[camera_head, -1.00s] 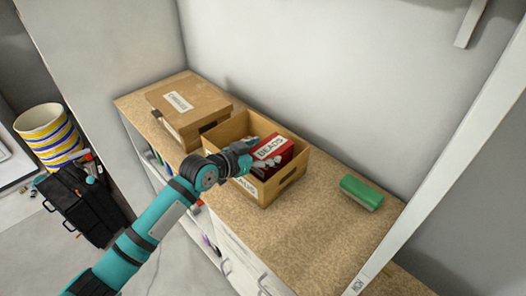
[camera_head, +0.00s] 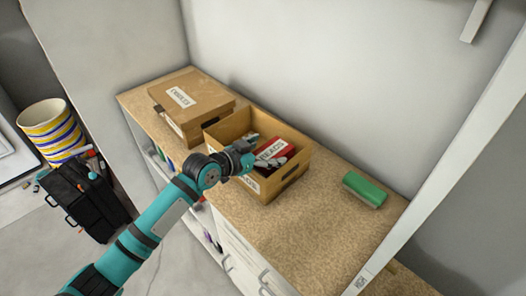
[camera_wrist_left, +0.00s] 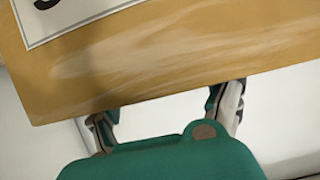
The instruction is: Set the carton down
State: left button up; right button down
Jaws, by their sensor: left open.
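The red carton (camera_head: 272,150) with a white label sits inside an open tan box (camera_head: 285,184) on the counter, slightly tilted, its lower part hidden by the box walls. My left gripper (camera_head: 246,169) is at the near side of that box, apart from the carton. In the left wrist view its two fingers (camera_wrist_left: 168,112) are spread with nothing between them, close to the tan box wall (camera_wrist_left: 180,60), which bears a white label. My right gripper shows in neither view.
A lidded brown box (camera_head: 205,98) with a label stands left of the open box. A green-topped block (camera_head: 365,189) lies to the right on the speckled counter (camera_head: 320,225). The counter between them is clear. A wall rises behind.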

pick_arm(q)
jog(key=shift+r, duration=0.4)
jog(key=b+v, duration=0.1)
jog(key=v, duration=1.1)
jog(key=shift+r+b, duration=0.2)
jog(key=shift+b, duration=0.15)
